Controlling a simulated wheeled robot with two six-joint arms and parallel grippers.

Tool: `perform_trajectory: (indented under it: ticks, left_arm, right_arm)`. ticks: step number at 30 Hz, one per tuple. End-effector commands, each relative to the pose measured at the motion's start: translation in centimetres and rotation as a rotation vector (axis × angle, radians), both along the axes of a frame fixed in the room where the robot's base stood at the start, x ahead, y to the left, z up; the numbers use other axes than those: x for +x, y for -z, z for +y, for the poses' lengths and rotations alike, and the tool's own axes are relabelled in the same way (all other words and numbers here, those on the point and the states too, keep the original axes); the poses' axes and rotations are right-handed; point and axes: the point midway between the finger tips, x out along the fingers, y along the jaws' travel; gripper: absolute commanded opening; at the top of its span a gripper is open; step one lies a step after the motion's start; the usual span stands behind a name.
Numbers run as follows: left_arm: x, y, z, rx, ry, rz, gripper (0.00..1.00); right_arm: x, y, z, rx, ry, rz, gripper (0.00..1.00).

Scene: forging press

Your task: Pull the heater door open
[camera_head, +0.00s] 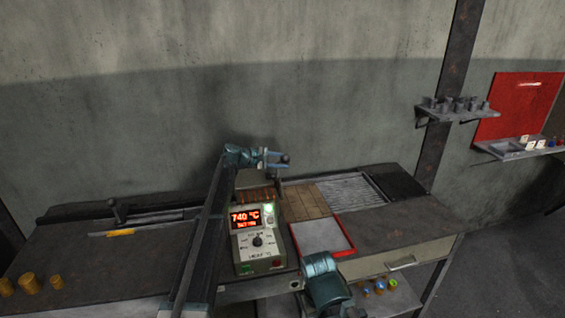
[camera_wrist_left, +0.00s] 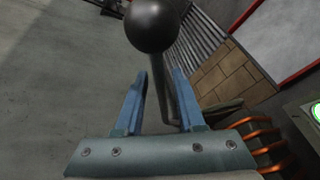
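The heater's control box (camera_head: 258,240) stands mid-bench with a lit red display reading 740 °C. Orange heater coils (camera_wrist_left: 265,145) show at the lower right of the left wrist view. A handle with a black ball knob (camera_wrist_left: 152,25) on a grey rod stands up beside the coils. My left gripper (camera_wrist_left: 160,82) is open, its blue fingers on either side of the rod, below the knob; the finger contact is not clear. It shows above the heater in the head view (camera_head: 279,160). The heater door itself is mostly hidden behind my arm and the box.
A red-rimmed tray (camera_head: 322,236) lies right of the control box, with tan bricks (camera_head: 303,202) behind it. Yellow cylinders (camera_head: 28,283) stand at the left bench end. A wall shelf (camera_head: 460,113) hangs at right. Part of my right arm shows at the bottom.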

Motion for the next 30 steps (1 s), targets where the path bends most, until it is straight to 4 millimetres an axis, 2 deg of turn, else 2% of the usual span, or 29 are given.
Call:
perform_trajectory:
  ticks: [9,13,24,30]
  left_arm:
    - [-0.1,-0.1,0.0,0.000,0.002,0.000,0.45]
    - [-0.7,-0.6,0.8,0.000,0.001,0.001,0.45]
    - [-4.5,-3.5,6.9,-0.001,-0.002,0.000,0.45]
    - [-6.0,-4.5,9.6,0.001,-0.001,0.000,0.45]
  right_arm:
    - [0.0,0.0,0.0,0.000,0.000,0.000,0.00]
    - [0.0,-0.6,0.0,0.000,0.000,0.000,0.00]
    - [0.0,-3.5,0.0,0.001,0.006,0.000,0.00]
    - [0.0,-4.5,0.0,0.002,0.009,0.000,0.00]
